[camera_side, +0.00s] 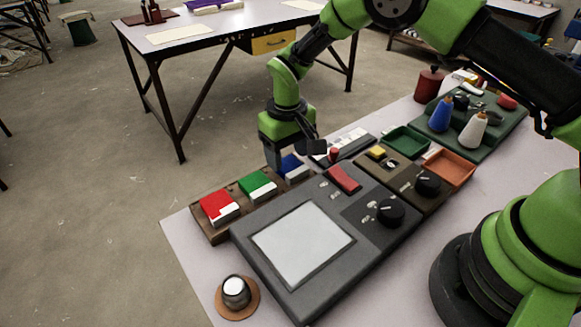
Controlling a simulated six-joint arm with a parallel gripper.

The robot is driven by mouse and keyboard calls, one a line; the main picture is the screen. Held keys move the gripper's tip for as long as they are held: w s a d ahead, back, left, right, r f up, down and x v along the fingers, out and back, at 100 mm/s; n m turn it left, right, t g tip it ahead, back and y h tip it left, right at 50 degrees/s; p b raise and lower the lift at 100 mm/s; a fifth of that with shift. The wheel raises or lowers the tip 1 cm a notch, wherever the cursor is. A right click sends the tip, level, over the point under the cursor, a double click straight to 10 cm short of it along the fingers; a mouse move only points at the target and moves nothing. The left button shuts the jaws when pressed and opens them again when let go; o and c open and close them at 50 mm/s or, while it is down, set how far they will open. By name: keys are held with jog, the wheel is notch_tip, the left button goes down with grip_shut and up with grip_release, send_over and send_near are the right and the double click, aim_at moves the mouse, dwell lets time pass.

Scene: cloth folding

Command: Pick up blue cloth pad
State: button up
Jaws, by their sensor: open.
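The blue cloth pad (291,168) lies at the far right end of a brown wooden tray (209,233), beside a green pad (257,186) and a red pad (219,207). Each pad shows some white. My gripper (289,158) points down right at the blue pad, with one finger on its left side and a dark part over its right. The gripper hides part of the pad. The gripper is open. I cannot tell whether the fingers touch the pad.
Behind are a green bin (404,141), an orange bin (449,167) and thread spools (441,114). A metal cup (236,291) sits at the near corner.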

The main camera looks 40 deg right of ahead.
notch_tip(320, 180, down, 2)
jog(key=shift+f, duration=0.15)
jog(key=c, duration=0.6)
jog(key=shift+o, duration=0.2)
